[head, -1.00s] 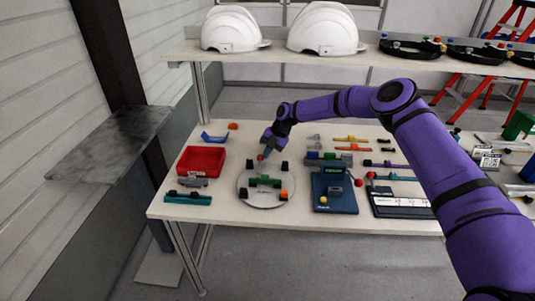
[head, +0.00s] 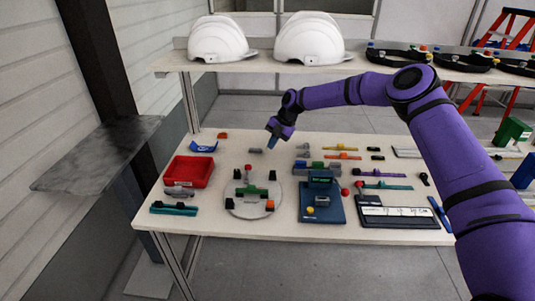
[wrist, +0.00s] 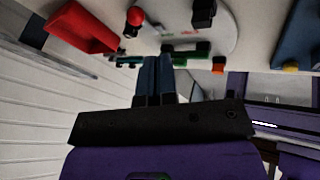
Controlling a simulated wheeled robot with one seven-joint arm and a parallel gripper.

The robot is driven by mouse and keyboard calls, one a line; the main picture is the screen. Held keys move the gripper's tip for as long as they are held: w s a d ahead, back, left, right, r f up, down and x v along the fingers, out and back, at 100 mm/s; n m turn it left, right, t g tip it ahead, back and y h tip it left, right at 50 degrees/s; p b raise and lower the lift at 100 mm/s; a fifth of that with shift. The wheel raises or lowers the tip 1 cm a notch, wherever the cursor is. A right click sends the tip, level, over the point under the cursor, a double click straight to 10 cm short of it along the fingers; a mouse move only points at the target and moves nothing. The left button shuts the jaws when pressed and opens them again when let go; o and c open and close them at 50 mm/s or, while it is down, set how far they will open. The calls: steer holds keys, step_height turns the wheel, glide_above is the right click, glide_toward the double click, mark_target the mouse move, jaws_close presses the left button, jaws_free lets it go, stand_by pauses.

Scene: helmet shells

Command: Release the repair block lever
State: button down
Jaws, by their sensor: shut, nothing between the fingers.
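A round grey plate (head: 240,209) on the table carries a green block (head: 251,190), black blocks and an orange block (head: 270,205). A red ball knob (head: 248,167) stands at its back edge; in the wrist view the red ball (wrist: 134,15) sits on a dark stem. To its right, a blue fixture (head: 320,213) has another red knob (head: 359,184) at its side. I cannot tell which knob is the repair block lever. My gripper (head: 271,145) is shut and empty, above and behind the round plate, apart from the knob. Its blue fingers (wrist: 155,60) are together in the wrist view.
A red bin (head: 188,171) stands left of the plate. A flat black-and-white board (head: 398,212) lies to the right. Several small coloured parts lie along the table's back. White helmet shells (head: 310,40) sit on the shelf behind. A grey side stand (head: 95,155) is at left.

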steer(key=shift+v, duration=1.25)
steer(key=shift+r, duration=0.1)
steer(key=s+d+r+m+t+h, duration=0.1)
steer(key=s+d+r+m+h, duration=0.1)
steer(key=s+d+r+m, duration=0.45)
steer(key=s+d+r+m+t+h, duration=0.1)
steer(key=s+r+m+t+h, duration=0.15)
steer(key=s+r, duration=0.85)
steer(key=s+d+r+m+h, duration=0.1)
steer(key=s+d+r+m, duration=0.35)
steer(key=r, duration=0.85)
steer(key=s+d+r+m+t, duration=0.1)
steer(key=s+d+r+m, duration=0.25)
steer(key=s, duration=0.35)
steer(key=s+d+r+m+t, duration=0.1)
steer(key=s+d+r+m, duration=0.1)
steer(key=s+d+m, duration=0.45)
steer(key=s+d+f+m+t, duration=0.2)
steer(key=s+m, duration=0.6)
steer(key=s, duration=0.9)
steer(key=shift+s+d, duration=0.4)
steer(key=shift+d, duration=0.35)
